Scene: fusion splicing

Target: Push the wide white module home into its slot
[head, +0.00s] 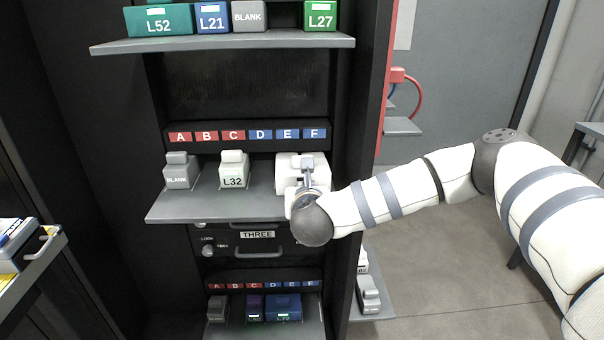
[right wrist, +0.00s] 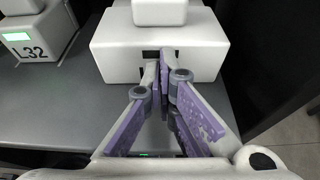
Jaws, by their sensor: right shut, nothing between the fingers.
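The wide white module (head: 287,163) stands at the right end of the middle grey shelf, below the blue E and F labels. In the right wrist view its front face (right wrist: 112,58) fills the upper middle, with a raised block on top. My right gripper (head: 307,166) is in front of the module, fingers pointing at it. In the right wrist view its fingertips (right wrist: 161,58) are together and empty, at a dark recess low in the module's face. Whether they touch it is hard to tell. The module's back is hidden. My left gripper is not in view.
On the same shelf (head: 215,207) stand a white L32 module (head: 233,170) and a grey BLANK module (head: 180,171) to the left, with gaps between. An upper shelf (head: 225,41) holds several labelled modules. A black drawer marked THREE (head: 258,235) is below.

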